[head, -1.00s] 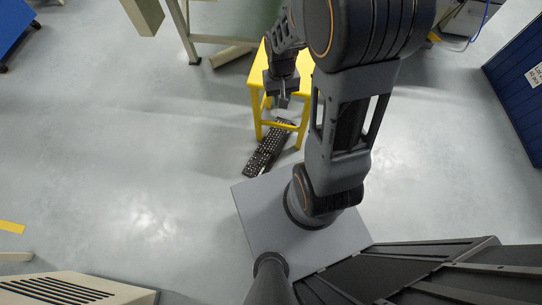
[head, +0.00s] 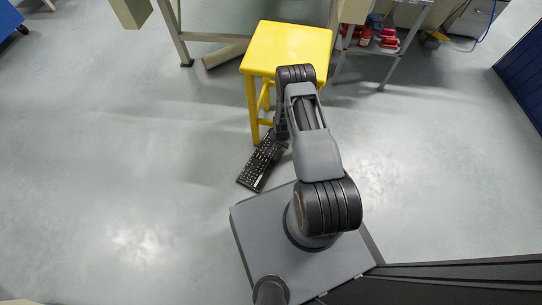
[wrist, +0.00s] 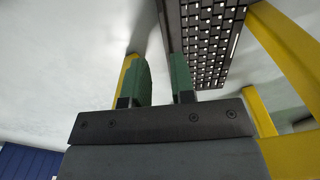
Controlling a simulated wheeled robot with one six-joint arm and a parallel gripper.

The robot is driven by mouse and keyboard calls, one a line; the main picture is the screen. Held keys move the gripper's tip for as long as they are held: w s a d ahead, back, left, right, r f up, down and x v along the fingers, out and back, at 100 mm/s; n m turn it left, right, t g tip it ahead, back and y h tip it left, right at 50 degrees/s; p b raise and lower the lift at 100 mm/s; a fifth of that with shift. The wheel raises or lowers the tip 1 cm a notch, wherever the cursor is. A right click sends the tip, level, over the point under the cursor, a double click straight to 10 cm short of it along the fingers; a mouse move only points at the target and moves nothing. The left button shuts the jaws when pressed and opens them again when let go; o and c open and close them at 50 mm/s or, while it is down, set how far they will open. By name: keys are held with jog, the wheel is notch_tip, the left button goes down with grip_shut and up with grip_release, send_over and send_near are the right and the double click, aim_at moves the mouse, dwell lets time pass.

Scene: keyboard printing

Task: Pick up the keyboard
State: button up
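The black keyboard (head: 258,167) is low down beside the yellow stool (head: 285,50), with its upper end close to the stool's legs. I cannot tell whether it lies flat or leans on the stool. In the wrist view the keyboard (wrist: 208,42) shows its rows of keys at the upper right. My gripper (wrist: 162,78) has two green fingers, apart with an empty gap between them. The right finger overlaps the keyboard's left edge in the picture; contact cannot be told. In the head view my arm hides most of the gripper, near the keyboard's upper end.
Yellow stool legs (wrist: 285,50) stand close to the right of my gripper in the wrist view. A shelf with red items (head: 385,40) and a bench leg (head: 172,35) are behind. The grey floor (head: 130,160) to the left is clear.

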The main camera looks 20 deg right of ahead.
jog(key=b, duration=0.3)
send_over(280, 157)
notch_tip(280, 157, down, 7)
jog(key=shift+f, duration=0.1)
jog(key=shift+w+f+b, duration=0.1)
jog(key=shift+f+b, duration=1.5)
jog(key=shift+f, duration=1.05)
jog(key=shift+c, duration=0.2)
grip_shut()
jog(key=shift+r, duration=0.1)
